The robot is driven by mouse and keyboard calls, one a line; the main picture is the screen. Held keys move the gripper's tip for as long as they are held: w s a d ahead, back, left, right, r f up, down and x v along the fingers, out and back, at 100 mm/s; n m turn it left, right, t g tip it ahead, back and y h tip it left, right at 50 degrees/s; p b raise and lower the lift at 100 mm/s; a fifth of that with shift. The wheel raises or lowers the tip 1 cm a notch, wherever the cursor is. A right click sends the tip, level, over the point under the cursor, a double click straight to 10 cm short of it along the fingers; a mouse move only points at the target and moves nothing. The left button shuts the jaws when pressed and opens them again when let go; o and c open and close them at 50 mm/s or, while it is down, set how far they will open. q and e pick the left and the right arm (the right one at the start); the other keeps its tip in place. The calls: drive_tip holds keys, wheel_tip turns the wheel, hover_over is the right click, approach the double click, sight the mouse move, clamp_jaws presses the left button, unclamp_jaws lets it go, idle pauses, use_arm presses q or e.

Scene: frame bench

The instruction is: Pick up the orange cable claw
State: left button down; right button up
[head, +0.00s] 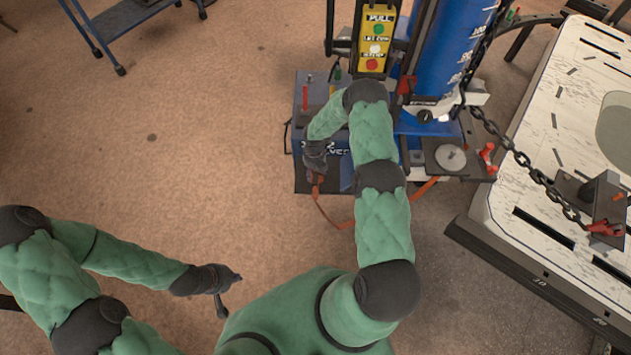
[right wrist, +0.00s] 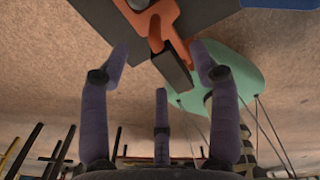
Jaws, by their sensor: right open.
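The orange cable claw (right wrist: 174,32) shows at the top of the right wrist view, with a dark block at its lower end. In the head view, its orange part (head: 318,190) is small and partly hidden at the tip of my right gripper (head: 316,172). In the right wrist view my right gripper (right wrist: 161,75) is open, its fingers spread on either side of the dark block. I see no clear contact. My left gripper (head: 223,292) hangs over bare floor at the lower left, far from the claw; its fingers are too small to read.
A blue machine base (head: 297,125) stands behind my right gripper, with a blue cylinder (head: 450,45) and a yellow button panel (head: 377,40). A chain (head: 520,158) runs to the pale bench (head: 535,140) at right. The floor at left is mostly clear.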

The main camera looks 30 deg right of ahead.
sight(314, 174)
drive_tip(key=shift+f+b, duration=0.3)
drive_tip(key=shift+f, duration=1.2)
drive_tip(key=shift+c, duration=0.3)
clamp_jaws()
drive_tip(key=shift+r, duration=0.1)
